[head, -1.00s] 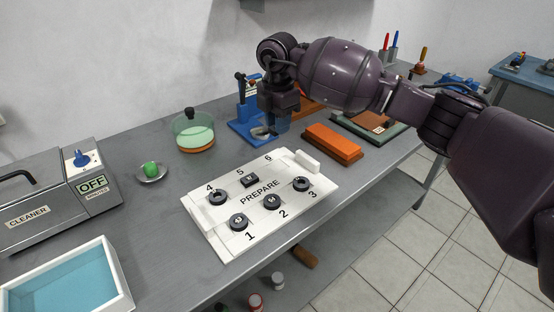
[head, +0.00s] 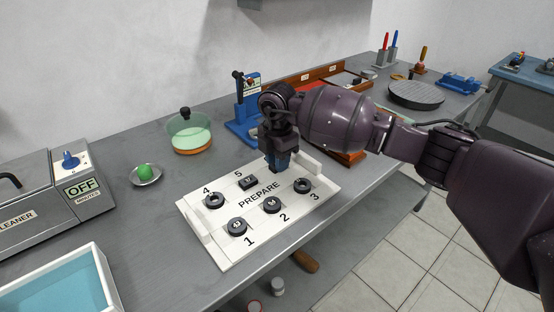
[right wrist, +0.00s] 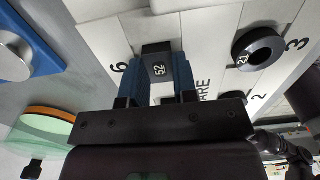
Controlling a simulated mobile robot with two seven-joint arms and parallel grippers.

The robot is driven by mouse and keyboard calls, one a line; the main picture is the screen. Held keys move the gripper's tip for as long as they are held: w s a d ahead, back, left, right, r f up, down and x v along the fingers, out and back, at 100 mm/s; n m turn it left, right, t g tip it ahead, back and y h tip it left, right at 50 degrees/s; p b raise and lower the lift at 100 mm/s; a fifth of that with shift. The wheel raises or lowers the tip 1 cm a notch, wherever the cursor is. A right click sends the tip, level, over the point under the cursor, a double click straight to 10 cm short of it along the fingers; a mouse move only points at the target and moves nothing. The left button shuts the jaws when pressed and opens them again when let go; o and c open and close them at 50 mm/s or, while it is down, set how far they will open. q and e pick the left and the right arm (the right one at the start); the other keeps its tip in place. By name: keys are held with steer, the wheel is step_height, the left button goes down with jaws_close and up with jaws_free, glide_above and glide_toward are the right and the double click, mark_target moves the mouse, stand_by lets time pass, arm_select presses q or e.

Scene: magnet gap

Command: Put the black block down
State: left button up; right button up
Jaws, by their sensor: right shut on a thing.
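My right gripper (head: 278,166) is over the far right part of the white PREPARE tray (head: 228,250), near place 6. In the right wrist view its blue fingers are shut on a black block (right wrist: 159,64) marked 52. The block is beside the printed 6 of the tray (right wrist: 212,50); I cannot tell whether it touches the tray. In the head view the gripper hides the block and the 6. My left gripper is not in view.
Black rings sit at places 1 (head: 237,226), 2 (head: 272,204), 3 (head: 303,186) and 4 (head: 215,201).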

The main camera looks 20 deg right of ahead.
steer(key=o, duration=0.9)
step_height(320, 180, up, 12)
steer(key=shift+r+p, duration=0.15)
steer(key=shift+p, duration=1.05)
